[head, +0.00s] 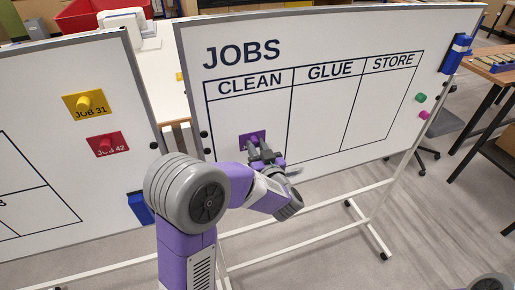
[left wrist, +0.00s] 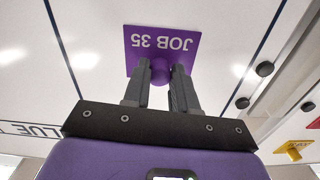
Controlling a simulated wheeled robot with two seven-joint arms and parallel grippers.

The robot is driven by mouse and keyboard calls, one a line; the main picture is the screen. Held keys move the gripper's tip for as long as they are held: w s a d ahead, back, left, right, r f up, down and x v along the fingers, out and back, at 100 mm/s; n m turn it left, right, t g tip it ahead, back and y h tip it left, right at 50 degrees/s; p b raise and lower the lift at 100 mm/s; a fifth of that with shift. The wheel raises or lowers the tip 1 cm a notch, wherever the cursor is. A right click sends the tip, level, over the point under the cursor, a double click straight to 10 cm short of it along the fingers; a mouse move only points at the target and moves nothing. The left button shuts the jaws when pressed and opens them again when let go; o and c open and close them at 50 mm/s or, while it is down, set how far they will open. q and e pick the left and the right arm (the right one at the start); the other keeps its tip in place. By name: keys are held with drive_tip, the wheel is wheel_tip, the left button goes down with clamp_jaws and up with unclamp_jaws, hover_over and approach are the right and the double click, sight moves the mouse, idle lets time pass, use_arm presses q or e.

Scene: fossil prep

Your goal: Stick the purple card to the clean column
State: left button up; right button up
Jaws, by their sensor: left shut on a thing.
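The purple card (head: 246,138) is at the whiteboard headed JOBS, low in the CLEAN column (head: 240,108). It also shows in the left wrist view (left wrist: 162,42), reading JOB 35, with a round purple knob between my fingers. My left gripper (head: 262,154) is shut on that knob, and the wrist view shows the fingers (left wrist: 160,80) on either side of it. The card lies flat against the board or very close to it; I cannot tell if it touches. Part of the card is hidden behind the gripper in the head view. My right gripper is not in view.
A second whiteboard (head: 60,60) at left holds a yellow card (head: 83,104) and a red card (head: 107,145). Green (head: 421,98) and pink (head: 424,115) magnets and a blue marker holder (head: 456,54) sit at the right edge. GLUE and STORE columns are empty.

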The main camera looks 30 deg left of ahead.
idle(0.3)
use_arm(q)
drive_tip(key=o, duration=0.8)
drive_tip(key=shift+o, duration=0.2)
drive_tip(key=v, duration=0.7)
drive_tip(key=shift+p, duration=0.3)
